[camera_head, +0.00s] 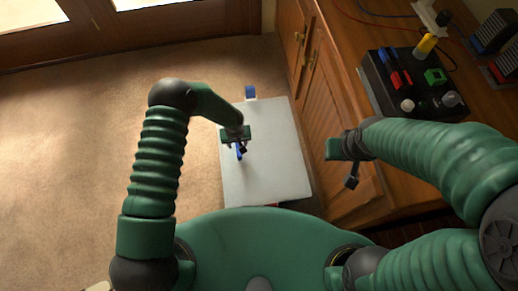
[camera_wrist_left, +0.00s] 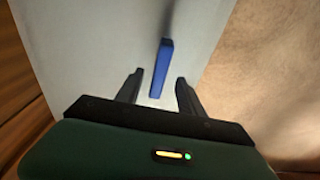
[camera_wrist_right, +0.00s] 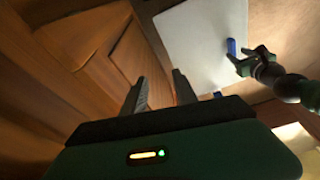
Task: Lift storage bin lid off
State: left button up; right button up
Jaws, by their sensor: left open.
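The pale grey storage bin lid (camera_head: 270,165) lies flat on the bin beside the wooden cabinet, with a blue handle (camera_head: 239,151) standing on it. The lid (camera_wrist_left: 100,40) and handle (camera_wrist_left: 161,68) also show in the left wrist view. My left gripper (camera_head: 241,147) is open over the handle. In its wrist view the handle appears between the two fingers, with gaps on both sides; I cannot tell how deep it sits. My right gripper (camera_head: 350,168) is open and empty, near the cabinet front, right of the lid. The bin's walls are mostly hidden below the lid.
A blue latch (camera_head: 250,92) shows at the lid's far edge. The wooden cabinet (camera_head: 335,120) rises close on the right. On its top stands a black box (camera_head: 413,85) with coloured parts. Bare carpet (camera_head: 90,130) lies open to the left.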

aim_at(238, 146)
pick_arm(q)
jog(key=f, duration=0.2)
jog(key=f+b, duration=0.1)
jog(key=shift+w+f, duration=0.2)
jog(key=shift+f, duration=0.15)
jog(key=shift+r, duration=0.1)
grip_shut()
dwell(0.9)
